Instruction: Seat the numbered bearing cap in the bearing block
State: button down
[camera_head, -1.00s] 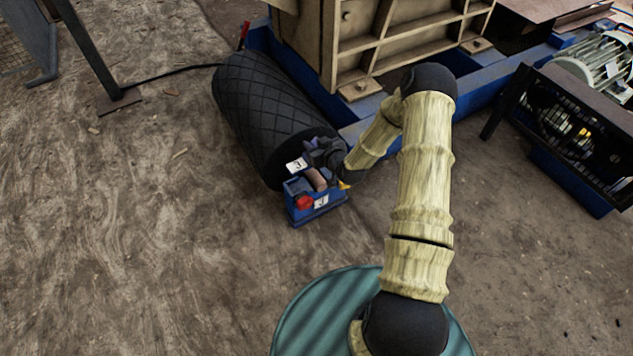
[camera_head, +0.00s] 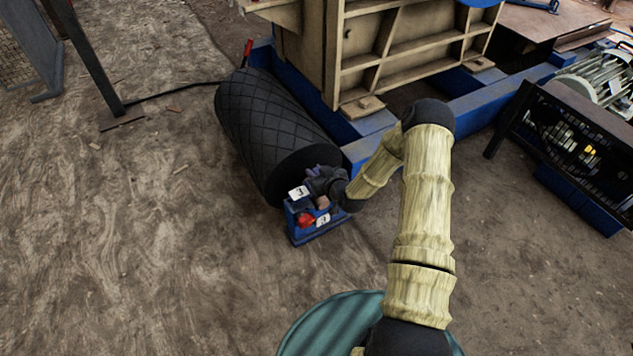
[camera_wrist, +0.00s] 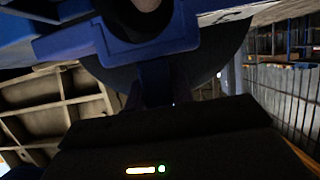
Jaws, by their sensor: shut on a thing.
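The blue bearing block (camera_head: 318,233) stands on the ground in the head view, with a white numbered label on its near side, a red part (camera_head: 305,220) and a brownish shaft (camera_head: 323,203). My gripper (camera_head: 323,184) is just above it, shut on the bearing cap (camera_head: 298,193), whose white label faces up. In the wrist view the blue cap (camera_wrist: 170,42) has a dark rounded opening with a pale round end in it, and a narrow blue part runs down between my fingers (camera_wrist: 155,90). Whether the cap touches the block cannot be told.
A black quilted roller (camera_head: 270,130) lies right behind the block. The blue crusher frame (camera_head: 370,148) and beige ribbed housing (camera_head: 400,45) stand behind. A caged motor drive (camera_head: 570,140) is at the right.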

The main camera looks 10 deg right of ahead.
jog(key=shift+f+b, duration=1.05)
jog(key=shift+f, duration=1.1)
jog(key=shift+f, duration=0.1)
jog(key=c, duration=1.2)
grip_release()
jog(key=shift+s+d+r, duration=0.1)
jog(key=shift+s+r, duration=0.1)
jog(key=p+v, duration=0.5)
jog(key=v, duration=0.6)
jog(key=shift+s, duration=0.3)
